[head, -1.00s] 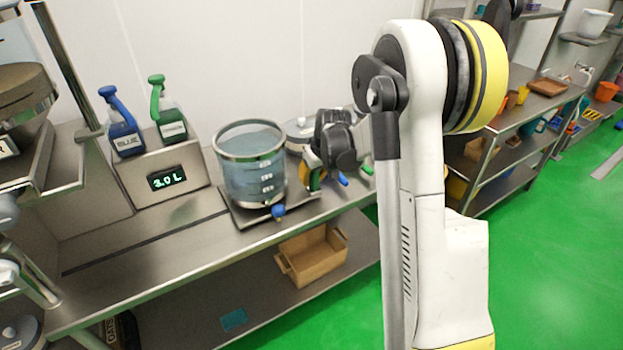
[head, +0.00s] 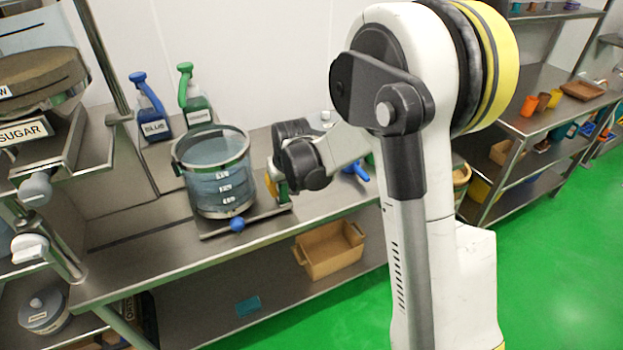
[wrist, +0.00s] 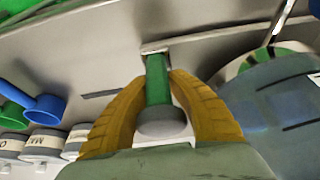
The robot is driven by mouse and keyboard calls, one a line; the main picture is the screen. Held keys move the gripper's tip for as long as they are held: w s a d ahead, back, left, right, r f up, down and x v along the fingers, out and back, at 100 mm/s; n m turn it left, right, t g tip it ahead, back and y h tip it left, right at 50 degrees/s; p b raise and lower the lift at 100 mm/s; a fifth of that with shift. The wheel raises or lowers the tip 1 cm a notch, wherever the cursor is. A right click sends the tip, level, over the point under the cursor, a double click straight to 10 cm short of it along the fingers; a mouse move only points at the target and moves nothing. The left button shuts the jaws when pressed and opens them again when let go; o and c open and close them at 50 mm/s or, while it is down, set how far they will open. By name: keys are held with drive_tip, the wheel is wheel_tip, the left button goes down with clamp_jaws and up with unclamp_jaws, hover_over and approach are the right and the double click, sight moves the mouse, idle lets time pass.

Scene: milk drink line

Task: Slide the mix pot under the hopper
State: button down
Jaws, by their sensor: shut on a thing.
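The mix pot (head: 222,190) is a clear vessel with steel bands, level marks and bluish contents. It stands upright on a flat metal slide plate (head: 262,214) with a blue knob (head: 237,224) at the front. A hopper (head: 48,92) with brown contents and a SUGAR label is at the far left; the pot is to its right, not under it. My gripper (head: 275,185) is at the plate's right end. In the wrist view its yellow fingers (wrist: 160,95) are shut around a green upright handle (wrist: 157,80) with a grey cap. The pot's side (wrist: 270,110) shows at right.
The steel bench (head: 130,260) is clear to the pot's left. A wooden box (head: 328,252) sits on the lower shelf. In the wrist view, a blue scoop (wrist: 42,104) and labelled tubs lie at left.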

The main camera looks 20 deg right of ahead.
drive_tip(key=a, duration=2)
drive_tip(key=s+a, duration=0.1)
drive_tip(key=a, duration=0.8)
drive_tip(key=shift+a, duration=0.4)
drive_tip(key=c, duration=1.5)
unclamp_jaws()
drive_tip(key=shift+a, duration=0.1)
drive_tip(key=shift+o, duration=1.4)
drive_tip(key=shift+a, duration=0.15)
drive_tip(key=v, duration=1.2)
